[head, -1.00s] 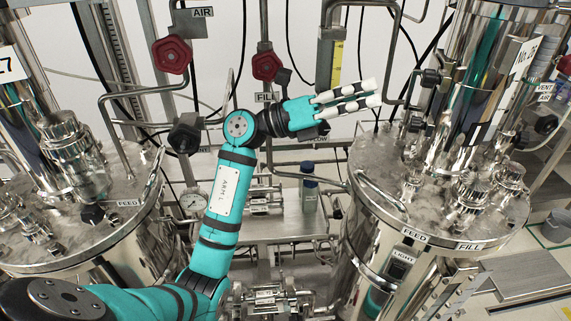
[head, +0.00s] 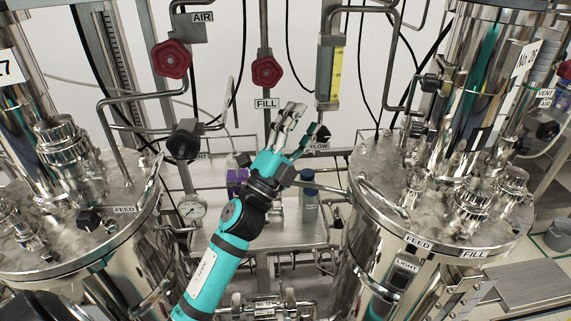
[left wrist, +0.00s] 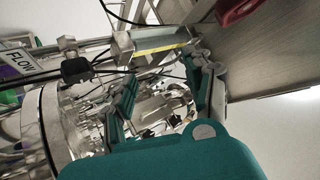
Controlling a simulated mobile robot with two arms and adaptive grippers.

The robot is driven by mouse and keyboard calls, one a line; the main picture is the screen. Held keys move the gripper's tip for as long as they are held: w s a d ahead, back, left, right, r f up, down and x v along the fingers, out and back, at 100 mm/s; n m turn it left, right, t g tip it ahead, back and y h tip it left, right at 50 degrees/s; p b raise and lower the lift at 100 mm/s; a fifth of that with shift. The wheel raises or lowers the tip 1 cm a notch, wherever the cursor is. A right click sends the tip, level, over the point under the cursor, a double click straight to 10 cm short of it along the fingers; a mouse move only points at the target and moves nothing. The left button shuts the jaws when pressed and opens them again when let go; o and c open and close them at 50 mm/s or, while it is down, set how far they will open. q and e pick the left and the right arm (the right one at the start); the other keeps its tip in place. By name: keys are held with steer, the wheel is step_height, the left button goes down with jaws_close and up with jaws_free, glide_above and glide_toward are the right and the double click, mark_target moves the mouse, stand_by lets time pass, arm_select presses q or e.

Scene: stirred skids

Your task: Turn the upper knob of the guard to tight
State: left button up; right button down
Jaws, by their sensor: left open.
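My left gripper (head: 304,124) is open and empty in the middle of the head view, its fingers pointing up. In that view it is just left of the black FLOW knob (head: 322,133), below the FILL label. In the left wrist view its teal fingers (left wrist: 168,82) are spread, with a black knob (left wrist: 77,70) by the FLOW label to their left. I cannot tell which part is the guard or its upper knob. My right gripper is not in view.
Red valve handwheels (head: 171,58) and (head: 267,71) are on the pipes behind. Another black knob (head: 184,140) is at the left. Steel vessels stand on both sides, the right one with a broad lid (head: 375,165). A bottle (head: 309,195) stands on the bench.

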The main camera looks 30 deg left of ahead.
arm_select(q)
steer(key=a+f+n+g+y, duration=0.3)
steer(key=f+n+y, duration=0.4)
steer(key=f, duration=0.3)
steer(key=shift+s+a+f+n+g, duration=0.2)
steer(key=shift+f+n+g, duration=0.25)
steer(key=shift+n, duration=0.35)
steer(key=shift+c, duration=1.3)
